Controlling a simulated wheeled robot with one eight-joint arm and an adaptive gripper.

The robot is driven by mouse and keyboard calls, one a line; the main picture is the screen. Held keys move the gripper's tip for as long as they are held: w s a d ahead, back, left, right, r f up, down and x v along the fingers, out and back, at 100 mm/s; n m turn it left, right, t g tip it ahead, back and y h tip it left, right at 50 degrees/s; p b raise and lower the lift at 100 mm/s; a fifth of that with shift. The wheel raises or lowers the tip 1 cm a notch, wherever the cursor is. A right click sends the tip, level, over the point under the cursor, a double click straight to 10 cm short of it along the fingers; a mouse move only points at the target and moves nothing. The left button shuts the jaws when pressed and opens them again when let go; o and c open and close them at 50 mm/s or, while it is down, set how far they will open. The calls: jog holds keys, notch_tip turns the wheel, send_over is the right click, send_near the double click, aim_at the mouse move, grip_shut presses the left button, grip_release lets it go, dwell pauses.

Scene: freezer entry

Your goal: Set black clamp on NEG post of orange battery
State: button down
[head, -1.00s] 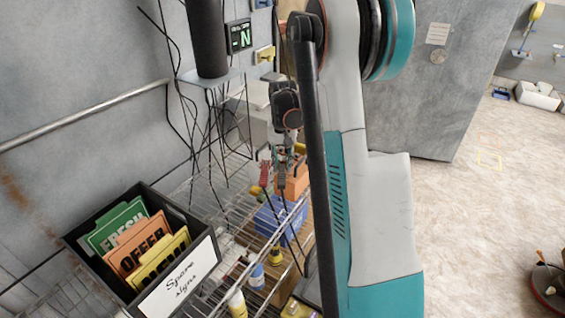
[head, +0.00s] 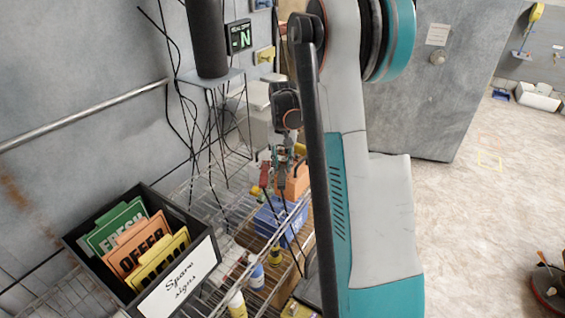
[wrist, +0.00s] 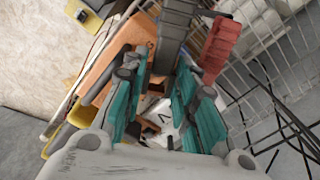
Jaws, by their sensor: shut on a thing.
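My gripper (wrist: 163,85) has teal fingers, shut on the dark grey-black clamp (wrist: 175,28), which extends beyond the fingertips in the wrist view. In the head view my gripper (head: 282,152) is small and partly hidden by my arm, with the black clamp (head: 281,173) hanging below it. The orange battery (head: 295,182) is close to the clamp on the wire shelf; its orange side (wrist: 112,68) shows left of my fingers in the wrist view. Its NEG post is hidden or too small to tell. The red clamp (head: 264,174) is left of the black one.
A blue block-shaped object (head: 275,222) stands in front of the orange battery. A wire shelf (head: 208,180) holds bottles and a black box of spare signs (head: 112,270). Thin dark cables hang along the wall. Open floor (head: 470,220) lies to the right.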

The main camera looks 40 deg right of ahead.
jog(key=shift+f+b, duration=1.05)
jog(key=shift+f, duration=0.3)
jog(key=c, duration=1.2)
grip_release()
jog(key=shift+r, duration=0.1)
notch_tip(320, 180, up, 12)
